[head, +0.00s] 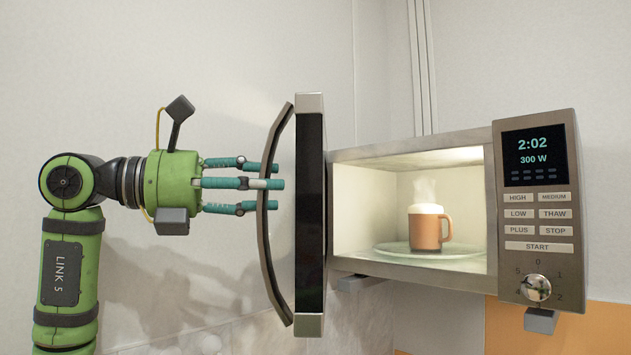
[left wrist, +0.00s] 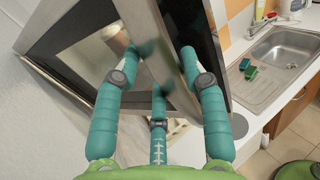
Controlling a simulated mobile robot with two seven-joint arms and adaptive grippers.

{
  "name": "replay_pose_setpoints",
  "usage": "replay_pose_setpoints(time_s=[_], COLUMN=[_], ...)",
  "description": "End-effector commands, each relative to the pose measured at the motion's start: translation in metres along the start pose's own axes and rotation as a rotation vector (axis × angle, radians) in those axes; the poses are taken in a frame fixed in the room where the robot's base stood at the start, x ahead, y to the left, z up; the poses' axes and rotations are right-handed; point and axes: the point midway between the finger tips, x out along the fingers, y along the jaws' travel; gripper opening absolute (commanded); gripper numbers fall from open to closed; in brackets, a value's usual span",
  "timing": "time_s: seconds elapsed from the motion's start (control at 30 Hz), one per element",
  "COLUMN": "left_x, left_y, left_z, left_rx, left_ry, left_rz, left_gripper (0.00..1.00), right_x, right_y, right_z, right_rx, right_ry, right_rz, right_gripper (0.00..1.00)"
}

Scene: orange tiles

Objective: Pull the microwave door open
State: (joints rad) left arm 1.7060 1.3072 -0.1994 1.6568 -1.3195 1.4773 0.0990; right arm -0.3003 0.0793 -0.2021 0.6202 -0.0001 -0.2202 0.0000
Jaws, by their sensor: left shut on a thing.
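The microwave (head: 470,160) stands with its door (head: 311,215) swung wide open, nearly edge-on in the head view. The door has a long curved dark handle (head: 266,245) on its left side. My left gripper (head: 266,184) has its teal fingers closed around the handle at mid-height. In the left wrist view the fingers (left wrist: 158,80) reach to the door (left wrist: 205,60), and their tips partly hide the handle. Inside the lit microwave, a steaming orange mug (head: 429,230) stands on the glass turntable (head: 388,249). My right gripper is in neither view.
The microwave's control panel (head: 538,200) reads 2:02 and 300 W. In the left wrist view, a sink (left wrist: 275,52) with green sponges (left wrist: 248,70) and a counter lie to the right. Bare wall is behind my left arm.

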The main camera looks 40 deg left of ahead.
Motion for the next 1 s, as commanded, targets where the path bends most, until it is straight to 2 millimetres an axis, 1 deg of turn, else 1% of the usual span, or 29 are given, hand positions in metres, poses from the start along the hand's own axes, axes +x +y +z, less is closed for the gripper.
replay_pose_setpoints(time_s=[0.03,0.1,0.3,0.5,0.83,0.87,0.9,1.0], left_x=[-0.01,-0.02,-0.037,-0.042,-0.042,-0.042,-0.042,-0.042], left_y=[0.008,0.013,0.024,0.028,0.029,0.029,0.028,0.028], left_z=[0.002,0.002,0.002,0.002,0.003,0.003,0.003,0.002], left_rx=[-0.001,0.0,0.0,0.0,-0.001,-0.002,-0.002,-0.001], left_ry=[-0.004,-0.003,-0.007,-0.008,-0.011,-0.011,-0.011,-0.009], left_rz=[0.01,0.01,0.007,0.006,0.005,0.005,0.005,0.004], left_gripper=[0.0,0.0,0.0,0.0,0.0,0.49,0.65,0.65], right_x=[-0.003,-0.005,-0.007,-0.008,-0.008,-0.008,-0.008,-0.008], right_y=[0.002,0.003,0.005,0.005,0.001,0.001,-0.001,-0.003], right_z=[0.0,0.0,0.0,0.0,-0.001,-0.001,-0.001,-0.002], right_rx=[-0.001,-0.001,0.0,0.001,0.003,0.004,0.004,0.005], right_ry=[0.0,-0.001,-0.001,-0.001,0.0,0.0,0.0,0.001], right_rz=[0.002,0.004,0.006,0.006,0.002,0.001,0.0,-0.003], right_gripper=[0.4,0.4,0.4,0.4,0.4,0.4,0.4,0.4])
